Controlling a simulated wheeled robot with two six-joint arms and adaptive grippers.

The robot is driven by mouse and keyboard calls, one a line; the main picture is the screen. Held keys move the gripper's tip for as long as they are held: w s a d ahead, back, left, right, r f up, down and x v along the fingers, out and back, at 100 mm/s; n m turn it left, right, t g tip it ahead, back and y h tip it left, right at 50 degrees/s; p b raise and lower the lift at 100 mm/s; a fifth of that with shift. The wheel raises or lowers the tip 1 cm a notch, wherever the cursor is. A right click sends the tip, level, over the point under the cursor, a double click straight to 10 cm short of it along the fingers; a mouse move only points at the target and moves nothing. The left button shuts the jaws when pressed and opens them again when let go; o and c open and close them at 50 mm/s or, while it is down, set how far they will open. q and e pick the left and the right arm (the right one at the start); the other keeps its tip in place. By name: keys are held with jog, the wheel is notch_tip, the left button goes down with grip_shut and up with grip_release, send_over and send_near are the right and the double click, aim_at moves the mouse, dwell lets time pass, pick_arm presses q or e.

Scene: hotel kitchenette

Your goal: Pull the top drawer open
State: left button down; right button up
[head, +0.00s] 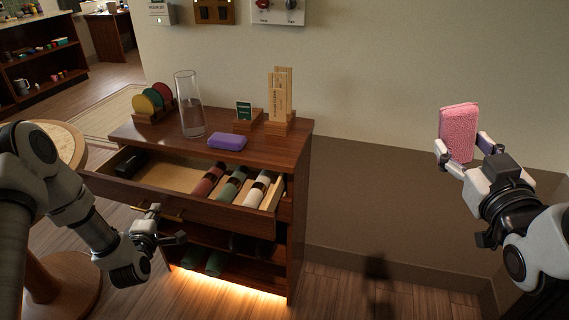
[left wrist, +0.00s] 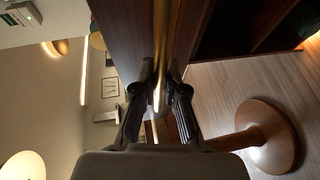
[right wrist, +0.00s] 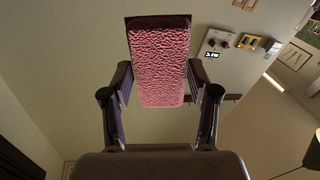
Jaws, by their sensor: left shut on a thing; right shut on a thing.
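The top drawer (head: 193,209) of the dark wooden cabinet is pulled out, showing rolled cloths in red, green and white and a black box inside. Its brass handle (left wrist: 158,90) runs between the fingers of my left gripper (left wrist: 159,92) in the left wrist view. In the head view my left gripper (head: 165,223) is at the drawer front, shut on the handle. My right gripper (head: 463,150) is shut on a pink textured block (head: 459,133), raised at the right, away from the cabinet. The block also shows in the right wrist view (right wrist: 160,62).
Lower shelves hold green rolls (head: 215,262). A round wooden table (head: 65,140) stands left, close to my left arm.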

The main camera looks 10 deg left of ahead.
pick_arm(q)
jog(key=shift+s+a, duration=0.1)
jog(key=shift+s, duration=1.2)
jog(key=c, duration=1.2)
grip_release()
jog(key=v, duration=1.2)
